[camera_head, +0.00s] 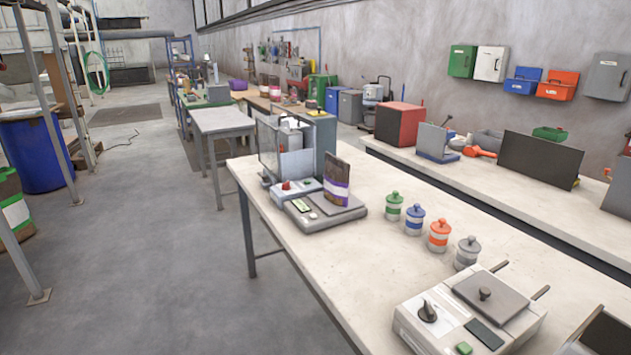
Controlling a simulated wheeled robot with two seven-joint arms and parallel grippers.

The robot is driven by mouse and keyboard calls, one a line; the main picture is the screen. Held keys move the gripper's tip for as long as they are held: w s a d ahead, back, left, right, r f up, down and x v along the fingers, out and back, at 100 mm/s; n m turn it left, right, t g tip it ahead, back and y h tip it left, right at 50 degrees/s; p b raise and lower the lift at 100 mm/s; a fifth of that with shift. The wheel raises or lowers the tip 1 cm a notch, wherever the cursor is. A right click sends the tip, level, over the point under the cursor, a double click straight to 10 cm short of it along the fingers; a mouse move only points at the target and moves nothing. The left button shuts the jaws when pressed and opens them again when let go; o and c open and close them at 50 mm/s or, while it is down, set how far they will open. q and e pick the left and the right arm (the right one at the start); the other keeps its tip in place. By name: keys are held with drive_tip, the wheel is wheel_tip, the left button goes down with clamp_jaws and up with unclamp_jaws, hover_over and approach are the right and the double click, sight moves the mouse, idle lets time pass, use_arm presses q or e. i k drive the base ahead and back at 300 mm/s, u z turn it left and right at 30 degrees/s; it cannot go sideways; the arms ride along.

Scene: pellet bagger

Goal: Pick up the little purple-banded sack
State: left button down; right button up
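A small dark brown sack (337,178) with a purple and white band stands upright on the flat plate of a grey bench scale (317,212). The scale sits near the left edge of the long pale table (400,270). The sack's back side is hidden. Neither of my grippers is in view.
Several lidded jars (415,219) stand right of the scale. A white machine with a knob and grey lid (470,312) fills the table's front. A clear-panelled device (283,146) stands behind the sack. Grey floor (180,270) left of the table is clear.

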sight(337, 171)
drive_tip(key=u, duration=1.05)
drive_tip(key=k, duration=1.3)
drive_tip(key=u, duration=0.8)
drive_tip(key=i, duration=1.45)
drive_tip(key=z, duration=0.85)
drive_tip(key=i, duration=1.8)
drive_tip(key=z, duration=1.9)
drive_tip(key=i, duration=0.8)
drive_tip(key=z, duration=0.75)
